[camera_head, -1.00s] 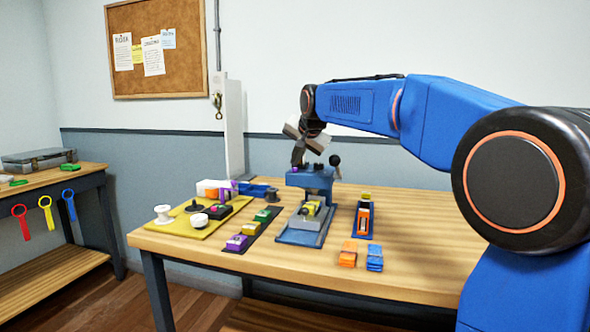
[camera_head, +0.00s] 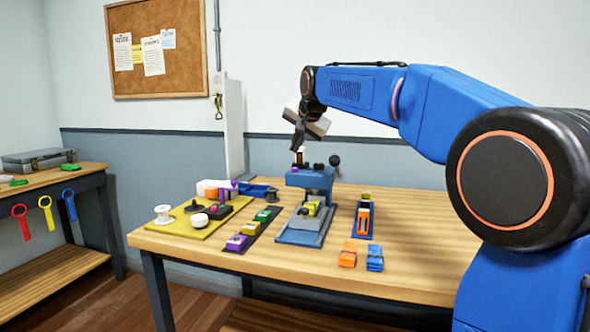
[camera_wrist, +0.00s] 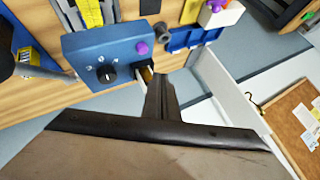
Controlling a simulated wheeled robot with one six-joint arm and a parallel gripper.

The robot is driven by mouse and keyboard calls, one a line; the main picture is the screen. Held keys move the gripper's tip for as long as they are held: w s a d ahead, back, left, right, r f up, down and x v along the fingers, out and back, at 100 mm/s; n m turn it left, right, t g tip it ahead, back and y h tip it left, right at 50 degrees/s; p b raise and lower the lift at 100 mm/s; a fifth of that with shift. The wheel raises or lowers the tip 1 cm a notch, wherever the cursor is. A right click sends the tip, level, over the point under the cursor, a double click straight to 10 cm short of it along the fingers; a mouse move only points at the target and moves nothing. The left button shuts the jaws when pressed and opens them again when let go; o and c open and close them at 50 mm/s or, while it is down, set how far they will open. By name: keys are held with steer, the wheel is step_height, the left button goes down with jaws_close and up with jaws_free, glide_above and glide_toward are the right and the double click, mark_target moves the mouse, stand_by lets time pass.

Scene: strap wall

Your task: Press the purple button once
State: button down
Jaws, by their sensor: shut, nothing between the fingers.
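The purple button (camera_wrist: 142,47) is a small round knob on the blue housing of a press (camera_wrist: 95,45), beside a black dial (camera_wrist: 106,74). The blue press (camera_head: 312,180) stands on the wooden table in the head view. My gripper (camera_head: 297,146) is above the top of the press, tilted downward. In the wrist view my gripper (camera_wrist: 152,78) has its fingers together and empty, with the tips close to the housing's edge beside the button. I see a gap between the tips and the button.
A yellow mat (camera_head: 176,229) with spools and a dark box lies left of the press. A strip of coloured blocks (camera_head: 250,228) is nearer. A white post (camera_head: 233,128) stands behind the table.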

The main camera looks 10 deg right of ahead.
steer(key=shift+r, duration=0.9)
